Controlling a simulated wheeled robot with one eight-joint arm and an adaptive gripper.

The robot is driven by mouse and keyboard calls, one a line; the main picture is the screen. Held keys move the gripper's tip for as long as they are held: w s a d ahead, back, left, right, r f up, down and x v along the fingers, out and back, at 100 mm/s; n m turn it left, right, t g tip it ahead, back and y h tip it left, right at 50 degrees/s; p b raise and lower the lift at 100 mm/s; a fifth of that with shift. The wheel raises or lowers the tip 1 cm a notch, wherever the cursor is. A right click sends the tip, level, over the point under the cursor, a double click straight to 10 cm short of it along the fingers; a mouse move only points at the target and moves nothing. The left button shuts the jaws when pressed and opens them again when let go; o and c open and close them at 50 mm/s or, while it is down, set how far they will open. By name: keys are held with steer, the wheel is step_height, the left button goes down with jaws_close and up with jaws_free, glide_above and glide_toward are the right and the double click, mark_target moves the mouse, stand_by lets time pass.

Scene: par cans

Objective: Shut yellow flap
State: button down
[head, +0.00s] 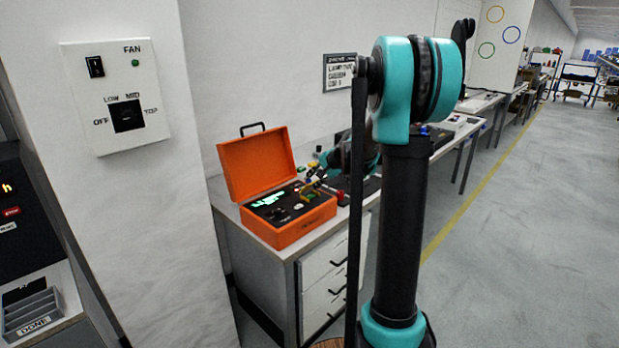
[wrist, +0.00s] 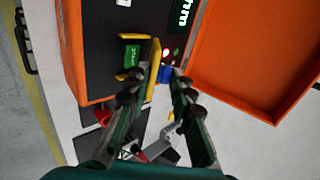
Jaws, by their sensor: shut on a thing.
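The yellow flap (wrist: 154,58) stands up from the dark panel (wrist: 105,50) of the orange case, beside a green button (wrist: 132,56), which is uncovered. A smaller yellow part (wrist: 128,74) lies along the button's other side. The exact contact at the fingertips is hard to see. In the head view my gripper (head: 318,179) is small over the panel's right side, and the flap is hard to make out there.
The orange case (head: 285,238) stands open on a white bench (head: 338,238), its lid (head: 254,165) raised behind. A blue part (wrist: 166,73) and small lights sit close to the flap. A wall panel marked FAN (head: 116,95) is at left; open floor (head: 520,200) lies right.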

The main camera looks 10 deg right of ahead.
mark_target(308, 189)
steer(key=t+y, duration=0.1)
steer(key=s+d+f+t+y, duration=0.1)
steer(key=f+t, duration=0.1)
steer(key=shift+s+d+f+t+y, duration=0.15)
steer(key=shift+s+d+t+y, duration=0.15)
steer(key=shift+s+y, duration=0.1)
steer(key=shift+s+d+f+t+y, duration=0.1)
steer(key=shift+s+f+t+y, duration=0.05)
steer(key=shift+f+t+y, duration=0.4)
steer(key=shift+s+d+f+t+y, duration=0.15)
steer(key=shift+f+t+y, duration=0.2)
steer(key=shift+t, duration=0.4)
steer(key=shift+a, duration=0.1)
steer(key=c, duration=1.5)
jaws_free()
